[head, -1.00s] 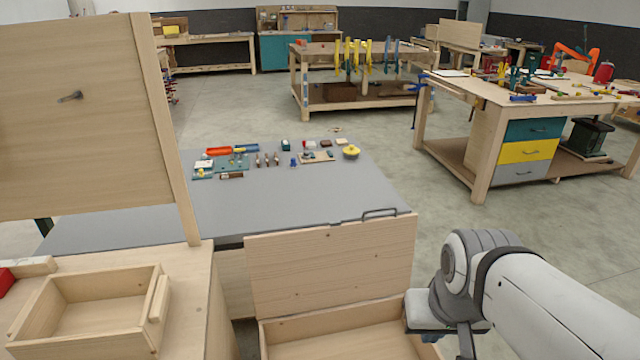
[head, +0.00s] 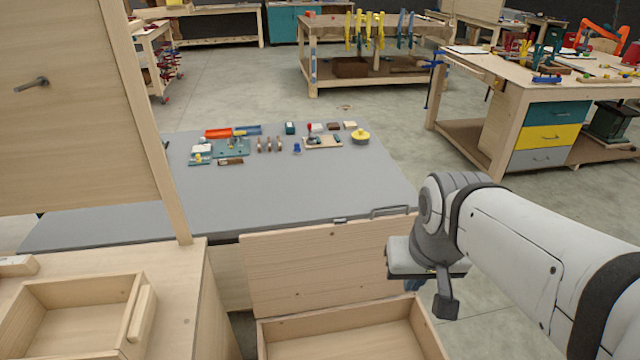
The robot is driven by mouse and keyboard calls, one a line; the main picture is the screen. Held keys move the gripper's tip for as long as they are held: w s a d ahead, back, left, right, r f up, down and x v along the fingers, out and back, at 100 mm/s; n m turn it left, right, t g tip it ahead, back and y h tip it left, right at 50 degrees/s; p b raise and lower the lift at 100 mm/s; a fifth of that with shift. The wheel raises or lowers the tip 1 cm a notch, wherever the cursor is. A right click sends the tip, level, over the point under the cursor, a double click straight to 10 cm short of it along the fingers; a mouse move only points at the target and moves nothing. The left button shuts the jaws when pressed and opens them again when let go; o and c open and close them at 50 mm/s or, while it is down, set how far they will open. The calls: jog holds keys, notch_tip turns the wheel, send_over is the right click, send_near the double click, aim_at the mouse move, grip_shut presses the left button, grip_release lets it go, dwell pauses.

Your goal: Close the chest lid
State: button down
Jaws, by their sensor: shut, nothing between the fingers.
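The wooden chest (head: 436,338) stands at the bottom centre, and its inside is partly in view. Its lid (head: 310,270) stands open, raised nearly upright at the back of the chest. A dark metal handle (head: 390,211) shows at the lid's top edge. My gripper (head: 446,304) is shut and empty, at the right of the lid and above the chest's right side. My wrist covers part of the lid's right edge. I cannot tell whether anything of mine touches the lid.
A grey table (head: 290,195) with small tools and parts stands just behind the lid. A wooden bench (head: 180,268) with an open tray (head: 75,315) and an upright panel (head: 70,110) is on the left. A workbench with drawers (head: 545,135) stands at the right, with open floor before it.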

jog(key=w+a+f+n+b, duration=0.15)
jog(key=w+a, duration=0.25)
jog(key=w, duration=0.8)
jog(key=w+a+f+b, duration=0.1)
jog(key=w+a+f, duration=0.25)
jog(key=w, duration=0.85)
jog(key=w+a+f+b, duration=0.2)
jog(key=w+a, duration=0.2)
jog(key=w, duration=0.7)
jog(key=w+a+f, duration=0.5)
jog(key=w+f, duration=0.2)
jog(key=w, duration=0.1)
jog(key=s+x, duration=0.1)
jog(key=x, duration=0.9)
jog(key=shift+s+d+r+n+g+p, duration=0.1)
jog(key=shift+s+g+p, duration=0.05)
jog(key=shift+s, duration=0.45)
jog(key=shift+s+d+n+g+p, duration=0.1)
jog(key=shift+s+d+n+p, duration=0.1)
jog(key=shift+s, duration=0.45)
jog(key=shift+s+d+r+n+g+p, duration=0.1)
jog(key=shift+s+g+p, duration=0.05)
jog(key=shift+s, duration=0.45)
